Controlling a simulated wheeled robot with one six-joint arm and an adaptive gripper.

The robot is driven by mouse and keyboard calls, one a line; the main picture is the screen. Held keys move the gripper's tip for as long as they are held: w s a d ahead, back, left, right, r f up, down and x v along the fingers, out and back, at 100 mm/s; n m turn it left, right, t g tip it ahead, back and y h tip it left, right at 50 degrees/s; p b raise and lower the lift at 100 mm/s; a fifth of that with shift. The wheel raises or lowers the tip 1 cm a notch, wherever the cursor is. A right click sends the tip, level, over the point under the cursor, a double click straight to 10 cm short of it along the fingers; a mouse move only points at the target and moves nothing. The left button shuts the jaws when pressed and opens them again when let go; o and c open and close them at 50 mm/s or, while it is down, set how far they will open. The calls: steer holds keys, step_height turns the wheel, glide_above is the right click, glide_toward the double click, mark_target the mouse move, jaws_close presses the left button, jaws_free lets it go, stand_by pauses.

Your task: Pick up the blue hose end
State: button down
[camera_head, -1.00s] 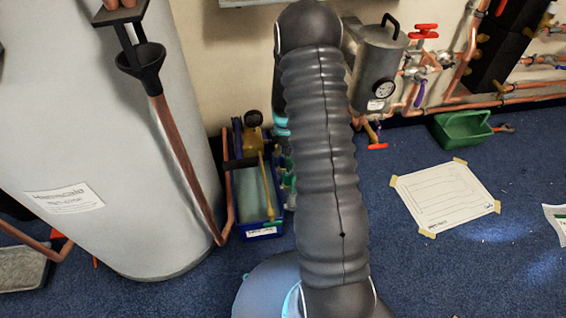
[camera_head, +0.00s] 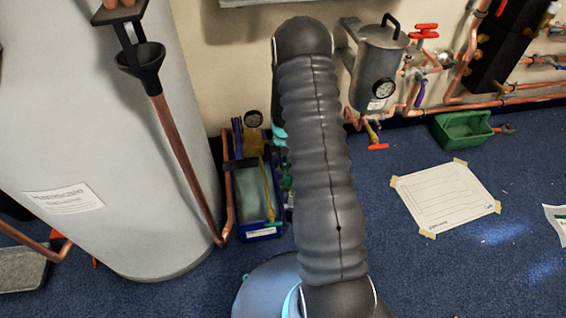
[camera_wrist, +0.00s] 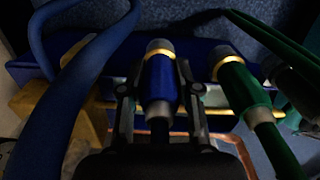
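The blue hose end (camera_wrist: 161,82) is near the middle of the wrist view. It has a blue sleeve, a brass-coloured band and a grey tip. My gripper (camera_wrist: 160,88) has one finger on each side of it, close against the sleeve, and looks shut on it; finger contact is dark and hard to see. A thick blue hose (camera_wrist: 65,85) loops at the left. A green hose end (camera_wrist: 235,80) with a similar band lies just right of my gripper, apart from it. In the head view my arm hides the gripper and the hose ends.
In the head view a blue crate (camera_head: 262,235) stands on the carpet between the white tank (camera_head: 130,230) and my arm. Copper pipes and a grey vessel (camera_head: 376,65) are along the back wall.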

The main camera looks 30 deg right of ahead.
steer(key=shift+r, duration=0.15)
step_height(320, 180, up, 4)
steer(key=shift+f, duration=0.1)
steer(key=s+d+r, duration=0.6)
steer(key=d+r, duration=0.1)
steer(key=d, duration=0.2)
steer(key=shift+s+d+p, duration=0.3)
steer(key=shift+s, duration=0.05)
step_height(320, 180, up, 4)
steer(key=p, duration=0.2)
steer(key=shift+r+p, duration=0.2)
steer(key=shift+p, duration=0.15)
stand_by(0.4)
steer(key=shift+a, duration=0.15)
